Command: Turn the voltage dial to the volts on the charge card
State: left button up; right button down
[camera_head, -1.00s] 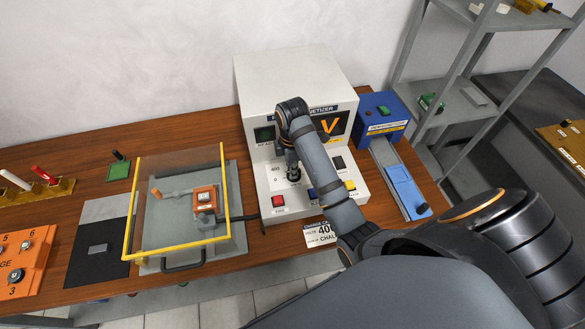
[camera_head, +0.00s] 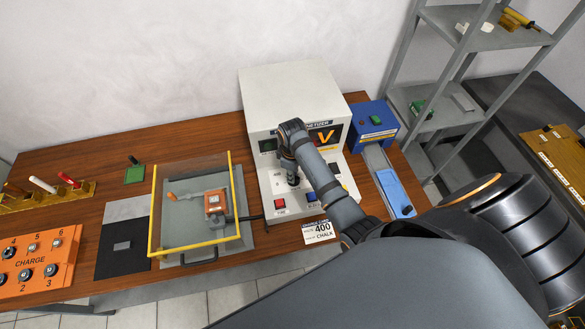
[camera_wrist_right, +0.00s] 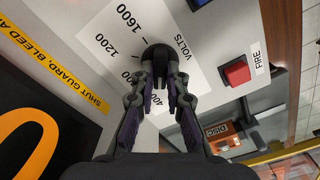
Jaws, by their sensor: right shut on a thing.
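The magnetizer (camera_head: 300,100) is a cream box with a sloped front panel. Its voltage dial (camera_wrist_right: 158,54) is a black knob on a white scale marked VOLTS; 1600, 1200 and 400 are legible, other marks are partly covered. My right gripper (camera_wrist_right: 160,80) is shut on the dial, fingers on either side of it. I cannot tell where the dial points. In the head view this gripper (camera_head: 292,179) comes down on the panel and hides the dial. The white charge card (camera_head: 319,231) at the machine's front edge reads 400 and CHALK. My left gripper is not in view.
A red FIRE button (camera_wrist_right: 236,73) sits close to the dial. A yellow-edged clear guard (camera_head: 240,205) stands over a fixture left of the machine. A blue unit (camera_head: 374,119) stands to the right. An orange CHARGE panel (camera_head: 40,260) lies far left.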

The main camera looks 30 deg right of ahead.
jog(key=shift+m+p, duration=0.85)
jog(key=shift+m, duration=0.15)
jog(key=c, duration=1.4)
grip_release()
jog(key=shift+o, duration=0.2)
notch_tip(320, 180, up, 12)
jog(key=shift+f, duration=0.1)
